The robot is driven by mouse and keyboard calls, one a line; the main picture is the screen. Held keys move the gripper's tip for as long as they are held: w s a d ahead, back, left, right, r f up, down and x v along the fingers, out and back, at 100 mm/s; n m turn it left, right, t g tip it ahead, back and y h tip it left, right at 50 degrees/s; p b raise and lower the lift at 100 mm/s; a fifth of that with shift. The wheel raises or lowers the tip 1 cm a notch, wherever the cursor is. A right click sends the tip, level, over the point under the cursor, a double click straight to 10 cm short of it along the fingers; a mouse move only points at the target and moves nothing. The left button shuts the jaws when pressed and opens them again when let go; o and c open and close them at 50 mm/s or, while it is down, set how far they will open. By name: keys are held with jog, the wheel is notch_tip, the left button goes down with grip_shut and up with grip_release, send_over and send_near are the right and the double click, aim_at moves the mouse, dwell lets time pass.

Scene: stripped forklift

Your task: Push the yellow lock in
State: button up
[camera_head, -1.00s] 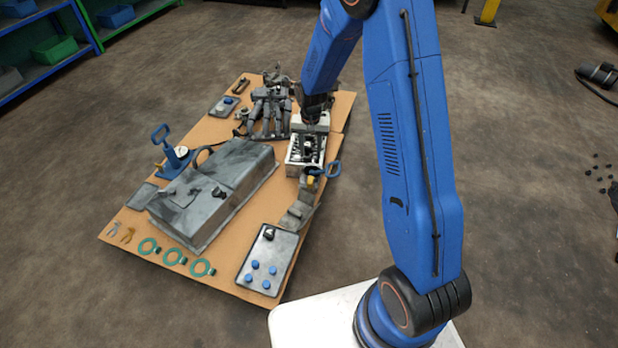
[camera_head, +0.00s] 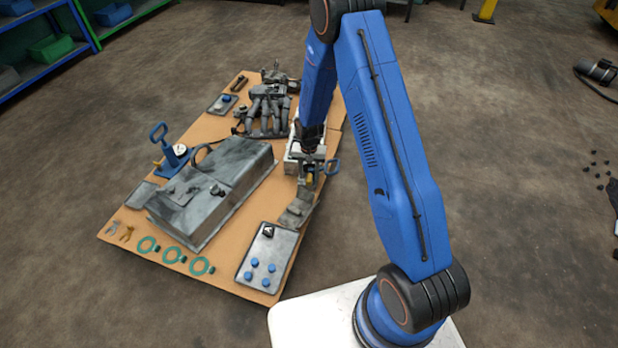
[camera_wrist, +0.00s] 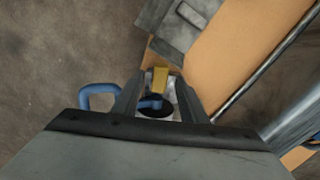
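The yellow lock (camera_wrist: 160,79) is a small yellow block near the middle of the wrist view, in line with the gap between my fingertips. In the head view it is a small yellow spot (camera_head: 310,179) just below my gripper (camera_head: 307,162). In the wrist view, my gripper (camera_wrist: 158,86) has its two fingers apart, one on each side of the lock's line. I cannot tell whether either finger touches it. A blue handle (camera_wrist: 97,92) loops out to the left, and its blue stem shows between the fingers above a dark round part.
A large grey metal case (camera_head: 218,190) lies left of my gripper on the tan board (camera_head: 130,222). A grey tray with blue caps (camera_head: 268,252) lies in front. A white box (camera_head: 291,158) is partly hidden behind my gripper. A grey bracket (camera_head: 296,210) stands close by.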

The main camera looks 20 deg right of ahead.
aim_at(310, 174)
jog(key=shift+f, duration=1.25)
grip_shut()
jog(key=shift+w+d, duration=0.3)
jog(key=shift+w, duration=0.6)
grip_release()
jog(key=shift+r, duration=0.1)
notch_tip(310, 174, up, 17)
jog(key=shift+r, duration=0.15)
jog(key=shift+d, duration=0.1)
